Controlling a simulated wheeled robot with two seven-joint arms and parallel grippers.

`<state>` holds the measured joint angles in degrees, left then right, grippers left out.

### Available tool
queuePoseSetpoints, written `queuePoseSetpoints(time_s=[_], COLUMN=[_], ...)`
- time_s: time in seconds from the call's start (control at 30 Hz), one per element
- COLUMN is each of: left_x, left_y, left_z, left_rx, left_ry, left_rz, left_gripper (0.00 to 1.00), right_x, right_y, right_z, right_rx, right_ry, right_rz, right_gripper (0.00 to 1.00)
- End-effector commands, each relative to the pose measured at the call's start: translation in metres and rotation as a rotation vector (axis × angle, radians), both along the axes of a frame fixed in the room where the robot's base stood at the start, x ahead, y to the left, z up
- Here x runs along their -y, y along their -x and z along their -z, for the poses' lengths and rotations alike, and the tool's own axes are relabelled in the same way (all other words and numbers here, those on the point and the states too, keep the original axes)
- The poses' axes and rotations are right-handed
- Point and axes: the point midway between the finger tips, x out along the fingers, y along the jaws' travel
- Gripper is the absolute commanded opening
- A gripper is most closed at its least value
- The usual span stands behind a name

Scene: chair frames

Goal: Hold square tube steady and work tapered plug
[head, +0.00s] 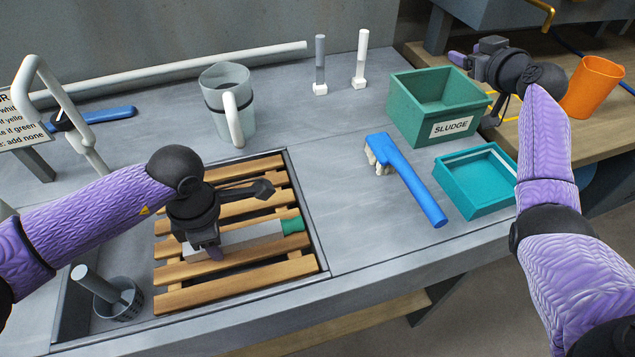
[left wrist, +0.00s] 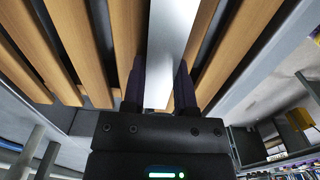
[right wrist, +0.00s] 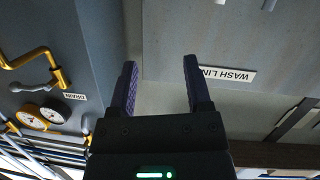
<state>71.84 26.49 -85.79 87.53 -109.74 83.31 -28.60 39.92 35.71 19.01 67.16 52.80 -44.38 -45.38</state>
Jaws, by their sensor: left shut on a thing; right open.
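The square tube (head: 252,238) is a pale grey bar lying on the wooden slatted rack. The tapered plug (head: 292,225) is green and sits at the tube's right end; how deep it sits I cannot tell. My left gripper (head: 212,254) is shut on the tube near its left part. In the left wrist view the tube (left wrist: 173,45) runs between the two fingers. My right gripper (head: 465,58) is raised at the upper right, beyond the green bin and far from the plug. In the right wrist view its fingers (right wrist: 160,85) are apart with nothing between them.
The slatted rack (head: 172,300) sits in a sink recess. A green SLUDGE bin (head: 403,112), teal tray (head: 453,200) and blue-handled brush (head: 415,182) lie to the right. A clear jug (head: 222,75) stands behind. An orange cup (head: 594,85) is far right. Bare counter lies right of the rack.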

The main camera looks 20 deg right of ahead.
Motion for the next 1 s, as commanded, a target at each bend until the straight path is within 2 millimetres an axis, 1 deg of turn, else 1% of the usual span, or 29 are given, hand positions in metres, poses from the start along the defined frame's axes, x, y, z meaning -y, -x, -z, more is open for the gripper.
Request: queuePoseSetpoints(time_s=[0.03,0.07,0.1,0.13,0.17,0.2,0.27,0.3,0.37,0.4,0.47,0.5,0.6,0.7,0.8,0.87,1.0], left_x=[-0.001,-0.001,-0.001,-0.001,-0.001,-0.001,-0.001,-0.001,-0.001,-0.001,-0.001,-0.001,-0.001,-0.001,-0.001,-0.001,-0.001], left_y=[0.000,0.000,0.000,0.000,0.000,0.000,0.000,0.000,0.000,0.000,0.000,0.000,0.000,0.000,0.000,0.000,0.000], left_z=[0.002,0.002,0.002,0.002,0.002,0.002,0.002,0.002,0.002,0.002,0.002,0.002,0.002,0.002,0.002,0.002,0.002], left_rx=[-0.001,-0.001,-0.001,0.000,0.000,0.000,0.000,0.000,0.000,0.000,0.000,0.000,0.000,0.000,0.000,0.000,0.000], left_ry=[-0.003,-0.003,-0.003,-0.003,-0.003,-0.003,-0.003,-0.004,-0.004,-0.004,-0.004,-0.004,-0.004,-0.004,-0.004,-0.004,-0.004], left_rz=[-0.002,-0.002,-0.002,-0.002,-0.002,-0.002,-0.002,-0.002,-0.002,-0.002,-0.002,-0.002,-0.002,-0.002,-0.002,-0.002,-0.002], left_gripper=[0.00,0.00,0.00,0.00,0.00,0.00,0.00,0.00,0.00,0.00,0.00,0.00,0.00,0.00,0.00,0.00,0.00], right_x=[-0.028,-0.045,-0.069,-0.088,-0.110,-0.144,-0.188,-0.214,-0.249,-0.269,-0.293,-0.305,-0.324,-0.331,-0.334,-0.336,-0.344], right_y=[-0.012,-0.017,-0.021,-0.022,-0.022,-0.020,-0.013,-0.004,0.014,0.028,0.052,0.068,0.103,0.125,0.135,0.136,0.136], right_z=[-0.029,-0.047,-0.070,-0.087,-0.099,-0.095,-0.065,-0.046,-0.016,0.003,0.030,0.046,0.075,0.091,0.099,0.104,0.120], right_rx=[0.056,0.084,0.121,0.141,0.142,0.083,-0.056,-0.147,-0.280,-0.367,-0.489,-0.561,-0.708,-0.797,-0.834,-0.839,-0.837], right_ry=[-0.053,-0.082,-0.117,-0.135,-0.137,-0.099,-0.003,0.059,0.152,0.212,0.294,0.344,0.444,0.506,0.530,0.530,0.527], right_rz=[-0.090,-0.149,-0.233,-0.301,-0.377,-0.488,-0.631,-0.724,-0.863,-0.950,-1.075,-1.149,-1.296,-1.386,-1.421,-1.425,-1.424], right_gripper=[0.63,0.63,0.63,0.63,0.63,0.63,0.63,0.63,0.63,0.63,0.63,0.63,0.63,0.63,0.63,0.63,0.63])
